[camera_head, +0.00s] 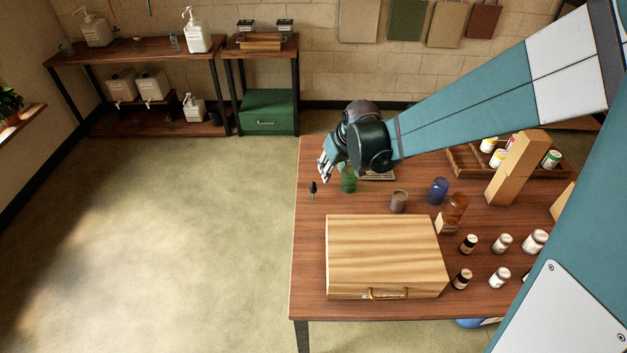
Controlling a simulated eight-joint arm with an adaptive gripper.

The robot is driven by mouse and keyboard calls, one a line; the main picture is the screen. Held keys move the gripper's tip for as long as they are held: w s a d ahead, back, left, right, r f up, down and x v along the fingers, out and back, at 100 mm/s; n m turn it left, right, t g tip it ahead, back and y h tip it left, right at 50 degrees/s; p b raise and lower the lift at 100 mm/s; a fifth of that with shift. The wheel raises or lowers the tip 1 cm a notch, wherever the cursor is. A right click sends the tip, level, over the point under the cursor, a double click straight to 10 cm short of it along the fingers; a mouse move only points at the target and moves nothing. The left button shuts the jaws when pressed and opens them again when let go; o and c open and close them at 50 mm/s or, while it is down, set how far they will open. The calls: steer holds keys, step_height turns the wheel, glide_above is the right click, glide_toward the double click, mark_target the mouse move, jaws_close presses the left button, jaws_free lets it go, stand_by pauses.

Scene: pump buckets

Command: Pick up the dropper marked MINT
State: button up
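A small dropper (313,188) with a dark top stands near the left edge of the wooden table (310,240). No MINT mark can be read on it at this size. My gripper (323,172) hangs over the table's left side, just above and slightly right of the dropper, with a small gap between them in the picture. Its pale fingers point down and left, and their spacing is too small to make out. I see nothing held in it. A green glass jar (348,181) stands just right of the dropper, below my wrist.
A grey-brown cup (399,201), a blue jar (438,190) and an amber jar (457,206) stand to the right. A striped wooden case (385,252) fills the front. Several bottles (502,243) stand right of it.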

steer(key=n, duration=0.1)
glide_above(314, 183)
steer(key=s+d, duration=0.1)
steer(key=s, duration=0.1)
steer(key=shift+g, duration=0.4)
step_height(314, 183, down, 8)
steer(key=shift+d+f, duration=0.1)
steer(key=shift+f, duration=0.1)
steer(key=shift+f, duration=0.15)
steer(key=shift+x, duration=1.15)
steer(key=shift+w, duration=0.1)
steer(key=shift+b+x, duration=0.45)
steer(key=shift+x, duration=2.15)
steer(key=shift+c, duration=0.5)
steer(key=c, duration=0.6)
